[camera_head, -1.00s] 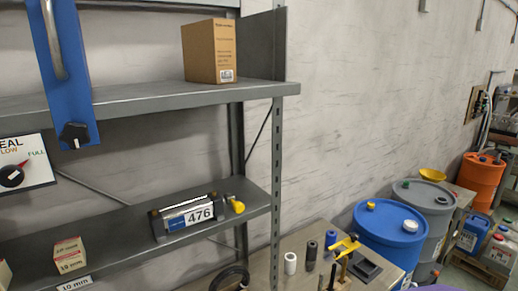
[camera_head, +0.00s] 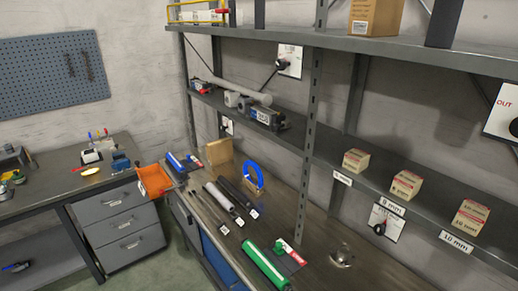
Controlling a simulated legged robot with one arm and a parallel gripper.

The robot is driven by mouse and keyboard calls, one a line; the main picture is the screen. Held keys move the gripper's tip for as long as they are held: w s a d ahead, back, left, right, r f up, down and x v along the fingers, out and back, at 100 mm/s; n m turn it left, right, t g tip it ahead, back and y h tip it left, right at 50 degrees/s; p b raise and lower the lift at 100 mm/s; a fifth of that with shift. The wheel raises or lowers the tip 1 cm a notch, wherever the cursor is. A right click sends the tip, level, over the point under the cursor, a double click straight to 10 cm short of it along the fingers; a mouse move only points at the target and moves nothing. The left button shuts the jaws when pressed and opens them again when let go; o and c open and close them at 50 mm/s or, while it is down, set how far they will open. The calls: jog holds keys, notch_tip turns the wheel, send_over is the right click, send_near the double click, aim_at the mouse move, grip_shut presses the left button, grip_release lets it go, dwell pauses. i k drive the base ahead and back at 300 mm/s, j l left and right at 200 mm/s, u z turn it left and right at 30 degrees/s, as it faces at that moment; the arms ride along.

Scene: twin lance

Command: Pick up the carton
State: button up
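A brown cardboard carton (camera_head: 375,15) stands on the upper grey shelf (camera_head: 290,36), cut off by the top edge of the picture. Three small cream cartons with red print stand on the lower shelf: one at the left (camera_head: 356,160), a middle one (camera_head: 406,184) above an 8 mm label, and one at the right (camera_head: 470,217) above a 10 mm label. Which carton is meant, I cannot tell. My gripper is not in view.
A workbench (camera_head: 330,268) below the shelves holds a green cylinder (camera_head: 266,266), dark rods and a blue arched tool (camera_head: 253,177). A grey post (camera_head: 308,140) stands before the shelves. Drawers (camera_head: 124,225) stand at left. Floor (camera_head: 185,262) is clear between the benches.

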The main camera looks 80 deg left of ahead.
aim_at(219, 151)
jog(key=u, duration=3.1)
jog(key=i+j+z, duration=0.2)
jog(key=i+j, duration=0.85)
jog(key=i, duration=0.4)
jog(key=i+j+z, duration=0.2)
jog(key=i+j, duration=1.1)
